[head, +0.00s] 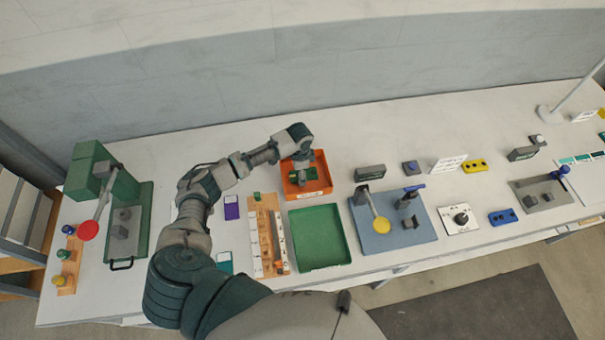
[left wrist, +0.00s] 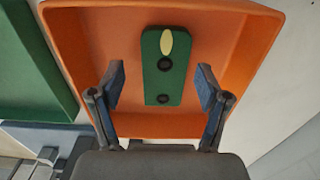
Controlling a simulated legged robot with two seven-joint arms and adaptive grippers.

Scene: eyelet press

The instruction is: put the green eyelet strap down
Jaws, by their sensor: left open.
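The green eyelet strap (left wrist: 164,80) lies flat inside the orange tray (left wrist: 240,60) in the left wrist view. It has a pale oval near one end and two dark round holes or eyelets. My left gripper (left wrist: 162,90) is open, with one finger on each side of the strap and a visible gap to both. In the head view the left gripper (head: 302,177) is over the orange tray (head: 318,186), and the strap is mostly hidden there. My right gripper is not in view.
A green tray (head: 320,237) stands in front of the orange one. A wooden rack (head: 266,240) is to its left, a blue-based press (head: 392,225) to its right. A green press (head: 140,210) stands at the far left. The table behind the orange tray is clear.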

